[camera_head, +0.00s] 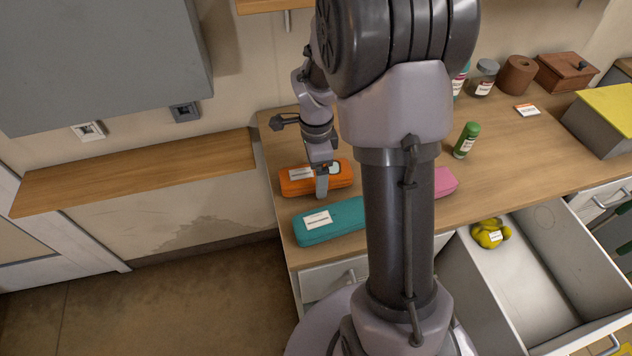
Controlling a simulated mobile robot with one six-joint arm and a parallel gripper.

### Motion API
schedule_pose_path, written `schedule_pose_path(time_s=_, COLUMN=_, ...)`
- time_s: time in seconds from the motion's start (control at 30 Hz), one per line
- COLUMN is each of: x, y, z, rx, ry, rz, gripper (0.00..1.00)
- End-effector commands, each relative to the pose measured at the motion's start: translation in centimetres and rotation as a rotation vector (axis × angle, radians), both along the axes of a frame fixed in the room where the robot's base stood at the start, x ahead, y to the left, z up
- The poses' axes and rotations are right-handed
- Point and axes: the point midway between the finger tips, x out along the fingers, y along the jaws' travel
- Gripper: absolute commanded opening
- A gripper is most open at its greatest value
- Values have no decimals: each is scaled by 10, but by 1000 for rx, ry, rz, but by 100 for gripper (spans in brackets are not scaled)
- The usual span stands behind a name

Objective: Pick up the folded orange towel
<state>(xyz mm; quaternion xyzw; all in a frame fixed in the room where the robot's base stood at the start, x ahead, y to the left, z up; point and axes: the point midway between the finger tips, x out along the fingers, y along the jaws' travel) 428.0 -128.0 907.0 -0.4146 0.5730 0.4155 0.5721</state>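The folded orange towel (295,186) lies at the left end of the wooden counter and has a white label. My gripper (321,190) points down at its right part, over its front edge. One fingertip shows from the side, and the arm hides part of the towel's back. I cannot tell whether the fingers are open or shut, or whether they touch the towel.
A teal folded item (335,228) lies just in front of the towel. A pink one (446,182) is partly behind my arm. An open drawer (530,290) holds a yellow item (490,233).

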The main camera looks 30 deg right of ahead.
Motion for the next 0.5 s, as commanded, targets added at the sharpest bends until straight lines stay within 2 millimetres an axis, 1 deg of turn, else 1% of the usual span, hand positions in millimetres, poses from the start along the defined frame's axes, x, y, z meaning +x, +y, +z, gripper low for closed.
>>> schedule_pose_path(time_s=0.03, x=0, y=0, z=-4, rx=0, ry=-1, rz=0, gripper=87)
schedule_pose_path(time_s=0.17, x=0, y=0, z=-1, rx=0, ry=-1, rz=0, gripper=87)
schedule_pose_path(time_s=0.2, x=0, y=0, z=-1, rx=0, ry=-1, rz=0, gripper=83)
schedule_pose_path(time_s=0.37, x=0, y=0, z=-1, rx=0, ry=-1, rz=0, gripper=52)
schedule_pose_path(time_s=0.4, x=0, y=0, z=-1, rx=0, ry=-1, rz=0, gripper=44)
schedule_pose_path(time_s=0.47, x=0, y=0, z=-1, rx=0, ry=-1, rz=0, gripper=32)
schedule_pose_path(time_s=0.5, x=0, y=0, z=-1, rx=0, ry=-1, rz=0, gripper=24)
